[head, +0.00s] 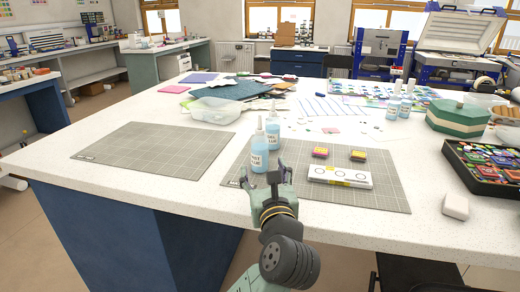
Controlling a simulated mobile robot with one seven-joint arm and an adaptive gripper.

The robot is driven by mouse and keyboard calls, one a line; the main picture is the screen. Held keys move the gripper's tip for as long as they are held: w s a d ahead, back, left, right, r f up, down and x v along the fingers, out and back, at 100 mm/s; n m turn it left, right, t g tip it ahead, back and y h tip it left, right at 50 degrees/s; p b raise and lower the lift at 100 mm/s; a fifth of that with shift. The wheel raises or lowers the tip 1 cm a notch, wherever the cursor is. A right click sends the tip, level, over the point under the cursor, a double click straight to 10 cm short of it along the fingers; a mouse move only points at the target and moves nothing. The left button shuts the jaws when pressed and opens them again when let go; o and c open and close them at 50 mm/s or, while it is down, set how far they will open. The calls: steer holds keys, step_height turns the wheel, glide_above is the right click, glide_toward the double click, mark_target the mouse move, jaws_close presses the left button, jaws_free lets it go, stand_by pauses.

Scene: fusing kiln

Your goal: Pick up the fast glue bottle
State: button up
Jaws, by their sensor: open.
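A clear bottle of light blue liquid (259,156) with a white label and a pointed nozzle stands upright near the left edge of the right-hand grey cutting mat (390,190). Its label seems to end in "GLUE"; the full wording is too small to be sure of. A second, similar blue bottle (273,131) stands just behind it to the right. My gripper (264,178) is open and empty, in front of the nearer bottle, and its fingers partly overlap the bottle's base in the picture. I cannot tell whether they touch it.
A white box (340,177) and two small coloured blocks (320,152) (358,155) lie on the mat. Two more blue bottles (393,107) (406,103) stand farther back right. A clear tub (208,111) is behind left. The left cutting mat (150,150) is bare.

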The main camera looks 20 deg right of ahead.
mark_target(261, 156)
steer(key=shift+w+d+f+m, duration=0.1)
steer(key=shift+d+f+m, duration=0.15)
steer(key=shift+d+m, duration=0.05)
steer(key=w+p, duration=0.1)
steer(key=w, duration=0.2)
steer(key=w+d+p, duration=0.1)
steer(key=w, duration=0.2)
steer(key=w+d+p, duration=0.1)
steer(key=w, duration=0.3)
steer(key=shift+w, duration=0.1)
steer(key=shift+c, duration=0.5)
jaws_close()
